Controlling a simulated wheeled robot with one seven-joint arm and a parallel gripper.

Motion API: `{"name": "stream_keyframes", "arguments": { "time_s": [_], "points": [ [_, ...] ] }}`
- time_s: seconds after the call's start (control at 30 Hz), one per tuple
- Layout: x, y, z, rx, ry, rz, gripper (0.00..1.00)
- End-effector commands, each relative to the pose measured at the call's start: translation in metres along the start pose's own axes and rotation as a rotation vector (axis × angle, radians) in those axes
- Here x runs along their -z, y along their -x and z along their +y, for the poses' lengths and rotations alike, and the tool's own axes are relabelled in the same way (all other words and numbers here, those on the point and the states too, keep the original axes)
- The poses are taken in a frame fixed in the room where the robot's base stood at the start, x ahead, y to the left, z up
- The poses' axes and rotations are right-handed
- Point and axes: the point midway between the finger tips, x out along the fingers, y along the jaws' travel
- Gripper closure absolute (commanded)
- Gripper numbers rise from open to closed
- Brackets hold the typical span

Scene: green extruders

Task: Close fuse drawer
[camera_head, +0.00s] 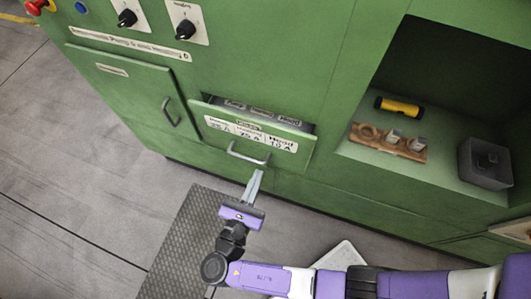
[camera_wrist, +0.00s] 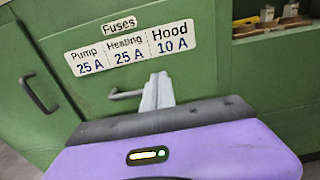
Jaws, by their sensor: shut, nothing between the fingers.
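The green fuse drawer (camera_head: 252,131) in the head view stands partly open, with its top gap showing labelled fuse slots. Its front carries a label for Pump, Heating and Hood, which also shows in the wrist view (camera_wrist: 131,49). A metal bar handle (camera_head: 249,157) sits below the label; in the wrist view part of the handle (camera_wrist: 125,95) is hidden behind my fingers. My gripper (camera_head: 257,174) is shut and empty, just in front of and below the handle. Whether the fingertips touch the drawer or handle I cannot tell.
A closed green door with a handle (camera_head: 170,112) is left of the drawer. To the right, an open recess holds a yellow-black cylinder (camera_head: 398,107), a wooden holder (camera_head: 388,142) and a dark box (camera_head: 485,164). A dark mat (camera_head: 176,240) lies on the floor.

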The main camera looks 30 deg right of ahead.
Motion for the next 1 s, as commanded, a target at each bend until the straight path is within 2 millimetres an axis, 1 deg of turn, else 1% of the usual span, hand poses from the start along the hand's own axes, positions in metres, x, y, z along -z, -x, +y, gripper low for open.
{"name": "stream_keyframes", "arguments": {
  "time_s": [0.03, 0.2, 0.4, 0.6, 0.9, 0.97, 1.0],
  "points": [
    [-0.002, -0.011, -0.002, 0.004, 0.001, 0.001, 1.0],
    [-0.001, -0.043, -0.001, 0.003, 0.001, 0.001, 1.0],
    [-0.001, -0.068, 0.0, 0.001, 0.0, 0.0, 1.0],
    [0.0, -0.076, 0.0, -0.001, -0.001, 0.001, 1.0],
    [0.0, -0.077, 0.0, -0.001, -0.001, 0.001, 1.0],
    [0.0, -0.081, 0.0, 0.0, -0.001, 0.001, 1.0],
    [0.0, -0.087, 0.0, 0.002, -0.001, 0.001, 1.0]
  ]
}}
